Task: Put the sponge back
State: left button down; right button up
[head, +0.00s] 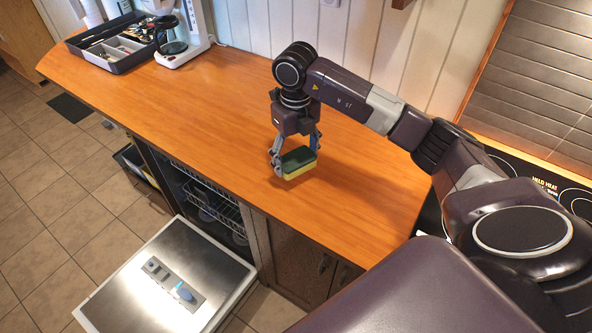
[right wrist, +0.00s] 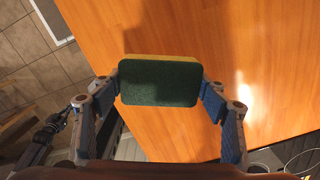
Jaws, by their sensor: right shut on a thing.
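A green and yellow sponge (head: 298,162) is between the fingers of my right gripper (head: 295,157), over the wooden counter (head: 230,95). The right gripper is shut on it, with the green face towards the wrist camera. In the right wrist view the sponge (right wrist: 159,82) spans the space between the two blue finger pads of the gripper (right wrist: 160,90). I cannot tell for sure whether the sponge touches the counter.
A utensil tray (head: 122,65) and a coffee machine (head: 182,30) stand at the counter's far left end. An open dishwasher door (head: 165,290) juts out below the front edge. A black cooktop (head: 535,180) lies at the right. The middle of the counter is clear.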

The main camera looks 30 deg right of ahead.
aim_at(296, 182)
jog(key=shift+f, duration=0.8)
notch_tip(296, 182, down, 4)
jog(key=shift+f+p, duration=0.1)
jog(key=shift+p, duration=0.6)
pick_arm(q)
jog(key=shift+s+r, duration=0.15)
jog(key=shift+r, duration=0.65)
pick_arm(e)
jog(key=shift+f, duration=0.15)
pick_arm(q)
jog(key=shift+f, duration=0.1)
pick_arm(e)
jog(key=shift+f, duration=0.1)
jog(key=o, duration=1.1)
